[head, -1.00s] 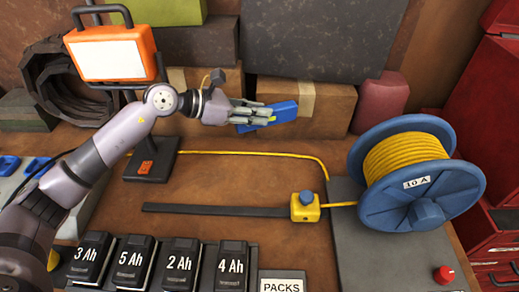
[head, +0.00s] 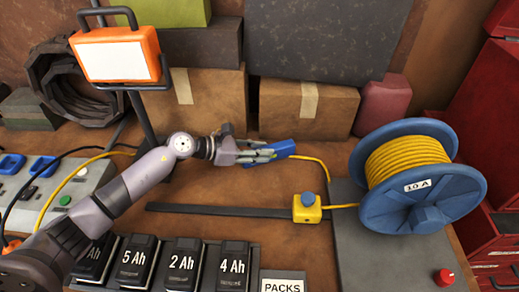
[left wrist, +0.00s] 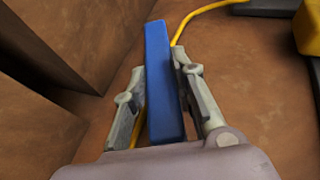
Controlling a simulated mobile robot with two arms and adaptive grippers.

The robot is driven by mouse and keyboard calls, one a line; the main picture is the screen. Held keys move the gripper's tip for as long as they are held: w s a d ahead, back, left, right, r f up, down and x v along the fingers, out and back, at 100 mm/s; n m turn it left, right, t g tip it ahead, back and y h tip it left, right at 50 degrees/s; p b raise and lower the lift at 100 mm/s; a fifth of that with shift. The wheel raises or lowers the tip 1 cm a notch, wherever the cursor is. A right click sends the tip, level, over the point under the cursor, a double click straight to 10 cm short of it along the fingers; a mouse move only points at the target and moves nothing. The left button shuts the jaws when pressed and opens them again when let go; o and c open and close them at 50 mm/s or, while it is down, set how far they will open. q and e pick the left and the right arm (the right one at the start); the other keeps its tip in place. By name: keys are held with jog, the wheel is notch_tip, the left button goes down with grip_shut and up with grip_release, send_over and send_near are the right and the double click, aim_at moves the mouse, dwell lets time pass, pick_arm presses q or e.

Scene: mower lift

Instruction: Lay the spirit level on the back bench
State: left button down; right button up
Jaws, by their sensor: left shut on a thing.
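The spirit level (head: 285,149), a blue bar, is held in my left gripper (head: 262,154) over the wooden bench (head: 268,231). In the left wrist view the blue spirit level (left wrist: 160,75) lies lengthwise between the two fingers of my left gripper (left wrist: 161,98), with its far end beyond them. Brown bench surface shows behind it. I cannot tell whether the level touches the bench. My right gripper is not in view.
Cardboard boxes (head: 307,112) stand behind the gripper. A yellow cable (head: 318,166) runs close by to a yellow block (head: 307,208) on a dark rail (head: 226,209). A blue cable reel (head: 425,205) stands right. Battery packs (head: 182,265) line the front.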

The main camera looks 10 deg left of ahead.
pick_arm(q)
jog(key=shift+f, duration=0.1)
jog(key=c, duration=1.5)
grip_release()
jog(key=shift+o, duration=0.9)
